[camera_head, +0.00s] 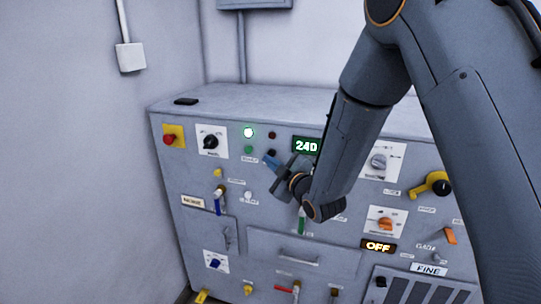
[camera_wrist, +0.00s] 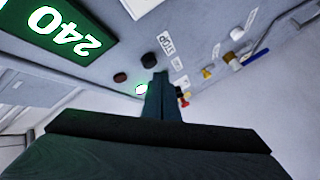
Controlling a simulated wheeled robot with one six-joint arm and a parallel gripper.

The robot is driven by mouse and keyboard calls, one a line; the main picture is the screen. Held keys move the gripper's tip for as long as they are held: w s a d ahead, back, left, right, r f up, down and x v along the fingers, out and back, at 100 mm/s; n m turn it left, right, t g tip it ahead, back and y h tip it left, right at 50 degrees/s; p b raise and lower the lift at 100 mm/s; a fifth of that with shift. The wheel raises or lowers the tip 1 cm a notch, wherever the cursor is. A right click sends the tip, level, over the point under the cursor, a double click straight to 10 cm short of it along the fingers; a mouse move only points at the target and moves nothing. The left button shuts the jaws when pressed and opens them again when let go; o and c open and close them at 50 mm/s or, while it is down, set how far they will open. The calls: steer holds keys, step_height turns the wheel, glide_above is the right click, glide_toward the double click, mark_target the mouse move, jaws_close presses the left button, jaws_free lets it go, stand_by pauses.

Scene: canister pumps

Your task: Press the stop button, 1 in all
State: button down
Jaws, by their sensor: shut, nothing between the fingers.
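The stop button is a small black round button (camera_head: 272,152) on the upper front of the grey panel, below a dark red lamp (camera_head: 272,135). In the wrist view the black button (camera_wrist: 149,60) sits beside a label reading STOP (camera_wrist: 167,42). My gripper (camera_head: 270,159) is shut and empty, its tips just below the button in the head view. In the wrist view my gripper's fingertips (camera_wrist: 160,74) appear close to the button; I cannot tell whether they touch. In the head view the gripper hides the label.
A lit green lamp (camera_head: 248,132) and a display reading 240 (camera_head: 306,146) flank the button. A red mushroom button on yellow (camera_head: 172,137) and a black knob (camera_head: 210,142) are further left. Below are a blue-handled valve (camera_head: 218,201) and a drawer front (camera_head: 300,258).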

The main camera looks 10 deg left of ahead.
stand_by(0.4)
steer(key=shift+w+b, duration=0.3)
steer(key=shift+w, duration=0.1)
steer(key=shift+w+d+b, duration=0.1)
steer(key=shift+w+b, duration=0.2)
steer(key=shift+w, duration=0.2)
stand_by(0.7)
steer(key=shift+s, duration=0.9)
steer(key=shift+s, duration=0.1)
steer(key=shift+s+a+p, duration=0.15)
steer(key=shift+s+p, duration=0.05)
steer(key=shift+s, duration=1)
steer(key=shift+s+a+p, duration=0.15)
steer(key=shift+s, duration=1.05)
